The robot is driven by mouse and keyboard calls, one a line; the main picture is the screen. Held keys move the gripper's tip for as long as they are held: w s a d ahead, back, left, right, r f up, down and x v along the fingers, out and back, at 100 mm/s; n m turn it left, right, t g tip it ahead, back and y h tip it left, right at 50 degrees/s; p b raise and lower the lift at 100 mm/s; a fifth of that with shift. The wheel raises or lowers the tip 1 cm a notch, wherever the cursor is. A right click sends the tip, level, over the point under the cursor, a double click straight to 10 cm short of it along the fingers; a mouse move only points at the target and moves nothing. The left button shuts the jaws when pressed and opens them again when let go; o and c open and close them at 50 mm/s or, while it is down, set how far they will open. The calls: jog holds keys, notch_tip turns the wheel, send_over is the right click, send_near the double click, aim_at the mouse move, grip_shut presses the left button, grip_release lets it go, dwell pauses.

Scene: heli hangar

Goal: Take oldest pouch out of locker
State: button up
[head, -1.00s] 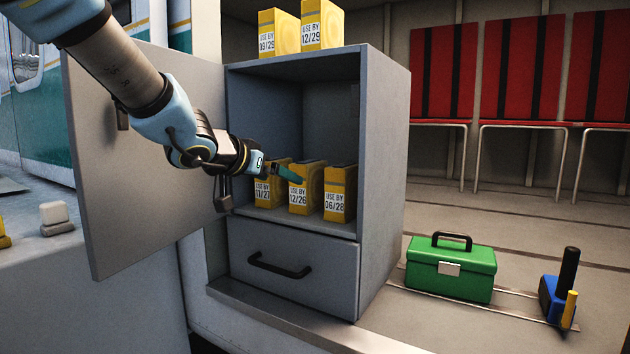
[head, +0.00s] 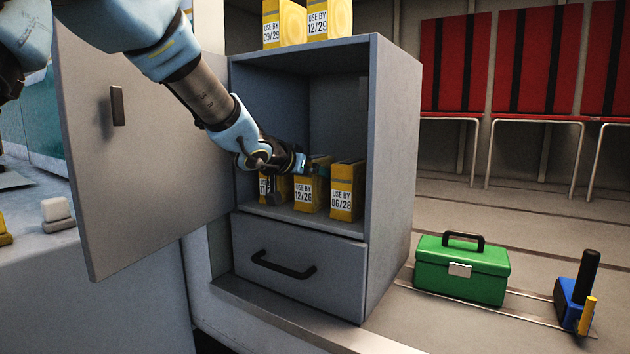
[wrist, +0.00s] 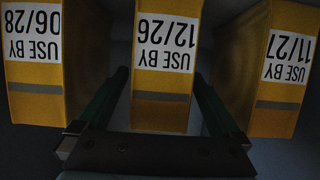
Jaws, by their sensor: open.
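The "USE BY 12/26" pouch (head: 307,196), a yellow box with the earliest date I can read, stands in the middle of the locker (head: 392,180) shelf. The "11/27" pouch (head: 267,189) is to its left, partly hidden by my arm, and the "06/28" pouch (head: 344,196) is to its right. My gripper (head: 314,168) is open at the top of the 12/26 pouch. In the wrist view, upside down, my gripper's fingers (wrist: 160,88) lie either side of the 12/26 pouch (wrist: 163,60), with small gaps. Contact is not visible.
The locker door (head: 150,170) stands open on the left; the drawer (head: 330,278) below is shut. Pouches "09/29" (head: 271,28) and "12/29" (head: 317,22) stand on top. A green toolbox (head: 440,272) and a blue object (head: 572,305) are on the floor at right.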

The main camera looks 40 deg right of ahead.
jog(key=shift+w+d+f, duration=0.15)
jog(key=shift+d+f, duration=0.1)
jog(key=shift+d, duration=0.25)
grip_shut()
dwell(0.5)
jog(key=shift+r, duration=0.1)
